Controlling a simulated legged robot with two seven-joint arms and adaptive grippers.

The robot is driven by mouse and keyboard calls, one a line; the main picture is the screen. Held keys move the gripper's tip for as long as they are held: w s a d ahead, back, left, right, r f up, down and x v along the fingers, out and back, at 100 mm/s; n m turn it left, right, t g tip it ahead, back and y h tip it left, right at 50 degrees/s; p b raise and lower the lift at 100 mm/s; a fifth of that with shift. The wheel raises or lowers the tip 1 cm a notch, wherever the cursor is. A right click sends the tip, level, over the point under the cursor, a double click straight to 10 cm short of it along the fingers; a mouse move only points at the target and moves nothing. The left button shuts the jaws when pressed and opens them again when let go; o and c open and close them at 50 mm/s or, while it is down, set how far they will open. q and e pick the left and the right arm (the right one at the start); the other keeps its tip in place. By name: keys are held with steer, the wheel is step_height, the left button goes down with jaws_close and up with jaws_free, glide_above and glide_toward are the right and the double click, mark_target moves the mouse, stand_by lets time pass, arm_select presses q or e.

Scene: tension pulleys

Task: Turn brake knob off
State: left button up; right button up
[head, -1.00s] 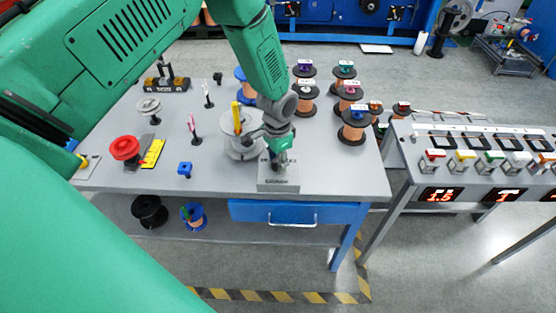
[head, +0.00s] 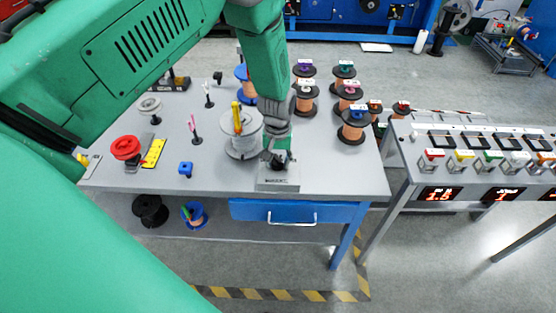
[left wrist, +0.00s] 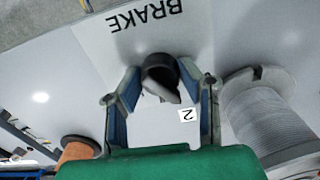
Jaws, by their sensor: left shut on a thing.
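The brake box (head: 278,184) is a grey block at the front edge of the workbench in the head view. Its top face carries the word BRAKE (left wrist: 147,15) in the left wrist view. The dark round brake knob (left wrist: 160,70) stands on that face, with a pale grey part beside it. My left gripper (head: 278,158) is over the box, pointing down. In the left wrist view its two fingers (left wrist: 160,88) are on either side of the knob and shut on it. A label reading 2 (left wrist: 188,115) lies by the right finger. My right gripper is not in view.
A large wire spool (head: 243,140) stands just left of the box. A red wheel (head: 125,148) and a blue part (head: 185,169) lie farther left. Several copper spools (head: 353,125) stand at the back right. A button console (head: 480,160) is right of the bench.

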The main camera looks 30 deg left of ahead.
arm_select(q)
steer(key=n, duration=0.4)
steer(key=shift+w+r+n, duration=0.1)
steer(key=shift+w+n, duration=0.1)
steer(key=shift+n, duration=0.2)
stand_by(0.4)
steer(key=o, duration=1.1)
steer(key=shift+o, duration=0.2)
step_height(320, 180, up, 12)
steer(key=shift+f, duration=0.2)
